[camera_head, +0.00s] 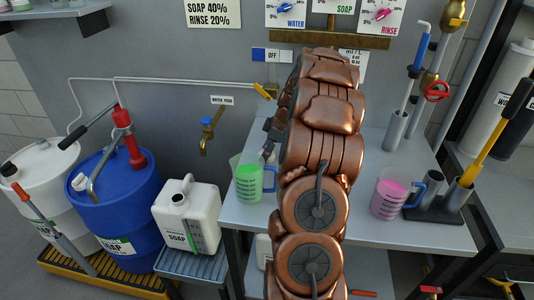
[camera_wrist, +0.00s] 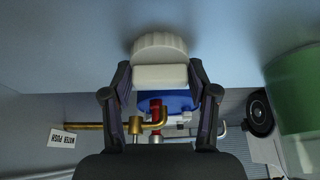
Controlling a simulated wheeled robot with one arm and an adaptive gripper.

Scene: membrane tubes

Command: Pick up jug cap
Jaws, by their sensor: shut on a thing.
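The white ribbed jug cap (camera_wrist: 158,46) is between the fingertips of my gripper (camera_wrist: 160,75) in the wrist view. My gripper is shut on it, a finger at each side. In the head view my gripper (camera_head: 269,145) shows only partly beside my bronze arm, above and just right of the green-filled beaker. The cap cannot be made out there. The white soap jug (camera_head: 200,220) stands to the left on a grey stand, its dark mouth uncovered. The jug also shows at the lower right of the wrist view (camera_wrist: 268,150).
The green-filled beaker (camera_head: 247,184) stands at the table's left edge, close to my gripper; it looms at right in the wrist view (camera_wrist: 298,105). A brass water tap (camera_head: 208,130) juts from the wall. A pink-filled beaker (camera_head: 388,196) stands at right. My arm hides the table's middle.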

